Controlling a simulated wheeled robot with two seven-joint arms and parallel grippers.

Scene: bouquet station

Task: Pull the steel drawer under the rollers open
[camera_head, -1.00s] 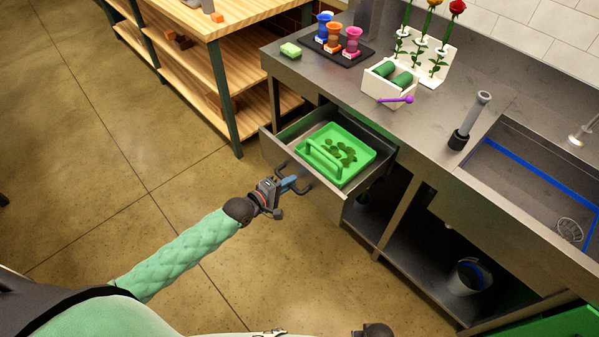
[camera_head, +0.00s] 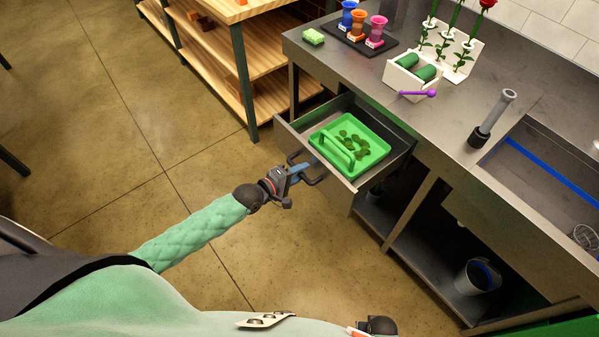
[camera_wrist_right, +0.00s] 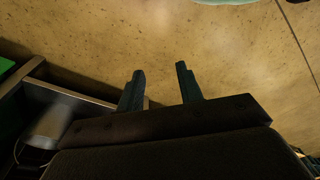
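The steel drawer (camera_head: 333,187) under the counter stands well out, with its inside in view. A green tray (camera_head: 372,162) with a handle and dark green leaves lies in it. The drawer's dark bar handle (camera_head: 316,181) is on its front. My left gripper (camera_head: 299,171) is at this handle, its blue fingers closed on the bar; the fingers partly hide it. The green rollers (camera_head: 405,62) sit in a white holder on the counter above the drawer. My right gripper (camera_wrist_right: 160,90) is open and empty in the right wrist view, over the floor.
A wooden shelf unit (camera_head: 262,60) stands left of the counter. A bucket (camera_head: 478,277) stands on the lower shelf. The floor before the drawer is clear.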

